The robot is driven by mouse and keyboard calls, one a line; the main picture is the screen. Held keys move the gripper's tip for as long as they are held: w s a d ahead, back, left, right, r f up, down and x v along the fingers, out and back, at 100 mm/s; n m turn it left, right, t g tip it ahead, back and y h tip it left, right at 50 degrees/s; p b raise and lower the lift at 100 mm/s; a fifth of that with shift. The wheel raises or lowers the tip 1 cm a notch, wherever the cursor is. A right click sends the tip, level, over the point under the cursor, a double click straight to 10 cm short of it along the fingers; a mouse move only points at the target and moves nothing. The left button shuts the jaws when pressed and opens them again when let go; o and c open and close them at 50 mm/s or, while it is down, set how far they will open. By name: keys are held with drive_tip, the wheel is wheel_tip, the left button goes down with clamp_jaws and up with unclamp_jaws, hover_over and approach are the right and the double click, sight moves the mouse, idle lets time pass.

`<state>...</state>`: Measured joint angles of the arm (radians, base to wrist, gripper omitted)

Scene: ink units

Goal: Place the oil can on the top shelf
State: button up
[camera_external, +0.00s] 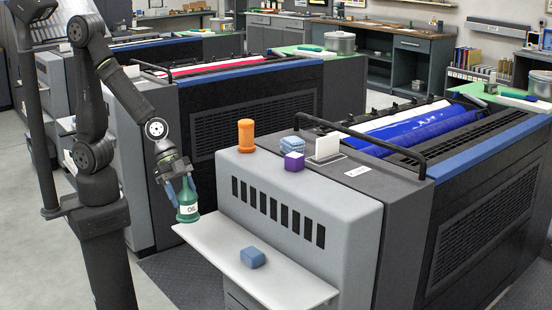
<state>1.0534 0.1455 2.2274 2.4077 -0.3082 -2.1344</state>
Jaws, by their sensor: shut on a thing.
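The oil can (188,209) is a green bottle with a white label reading "OIL". My gripper (179,184) is shut on its upper part and holds it upright. The can is at the left end of the low white shelf (225,248); I cannot tell whether its base touches the shelf. The grey top surface of the ink unit (318,187), which may be the top shelf, lies higher and to the right of the can. My gripper's fingers partly hide the can's neck.
The top surface's front middle is clear.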

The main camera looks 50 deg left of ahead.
drive_tip(key=shift+w+a+f, duration=0.25)
drive_tip(key=shift+w+f, duration=1.45)
drive_tip(key=shift+w+a+f, duration=0.2)
drive_tip(key=shift+w+f, duration=1.45)
drive_tip(key=shift+w+a+f, duration=0.25)
drive_tip(key=shift+w+f, duration=1.45)
drive_tip(key=shift+f, duration=0.15)
drive_tip(key=o, duration=1.3)
drive_tip(key=shift+c, duration=0.2)
drive_tip(key=shift+r, duration=0.3)
drive_tip(key=w+v, duration=0.1)
drive_tip(key=v, duration=1)
drive_tip(key=shift+s+a+r, duration=0.25)
drive_tip(key=shift+s+r, duration=0.05)
drive_tip(key=shift+s, duration=0.2)
